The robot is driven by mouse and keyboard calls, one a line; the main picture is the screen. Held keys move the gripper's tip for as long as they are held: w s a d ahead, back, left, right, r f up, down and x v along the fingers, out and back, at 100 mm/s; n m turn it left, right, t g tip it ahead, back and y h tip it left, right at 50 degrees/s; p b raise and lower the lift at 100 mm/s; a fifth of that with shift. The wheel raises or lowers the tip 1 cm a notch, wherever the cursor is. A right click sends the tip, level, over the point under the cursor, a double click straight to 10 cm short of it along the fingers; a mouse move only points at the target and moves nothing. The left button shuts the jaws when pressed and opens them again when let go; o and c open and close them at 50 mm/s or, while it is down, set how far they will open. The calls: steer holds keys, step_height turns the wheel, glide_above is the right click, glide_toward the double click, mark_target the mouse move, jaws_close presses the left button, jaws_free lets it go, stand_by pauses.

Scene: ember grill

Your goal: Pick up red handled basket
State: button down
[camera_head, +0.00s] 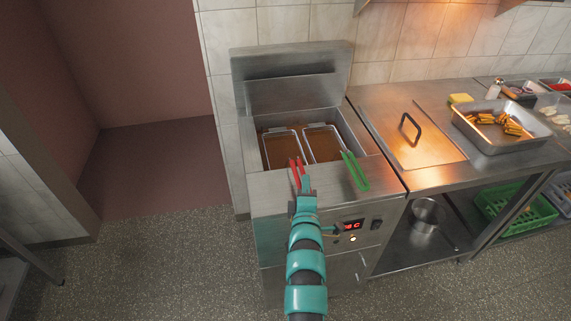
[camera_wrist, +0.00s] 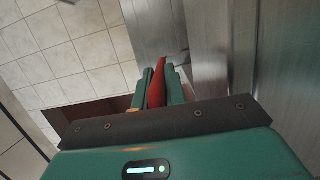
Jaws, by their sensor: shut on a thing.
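The red-handled basket (camera_head: 282,149) sits in the left side of the fryer in the head view, with its wire rim over brown oil. Its red handle (camera_head: 293,168) points toward the front edge. My gripper (camera_head: 305,184) is at the near end of that handle. In the wrist view, my gripper (camera_wrist: 158,92) is shut on the red handle (camera_wrist: 157,84), which lies between the two teal fingers. The basket's body is not clear in the wrist view.
A green-handled basket (camera_head: 323,144) sits right beside it, its green handle (camera_head: 355,171) over the front ledge. The fryer (camera_head: 290,80) has a raised back panel. To the right are a counter lid with a black handle (camera_head: 410,128) and a steel tray of food (camera_head: 483,143).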

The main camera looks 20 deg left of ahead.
steer(key=shift+r, duration=0.2)
step_height(320, 180, up, 17)
steer(key=b, duration=0.3)
steer(key=p+v, duration=1.8)
steer(key=p, duration=0.1)
steer(key=shift+r, duration=0.4)
steer(key=shift+a, duration=0.15)
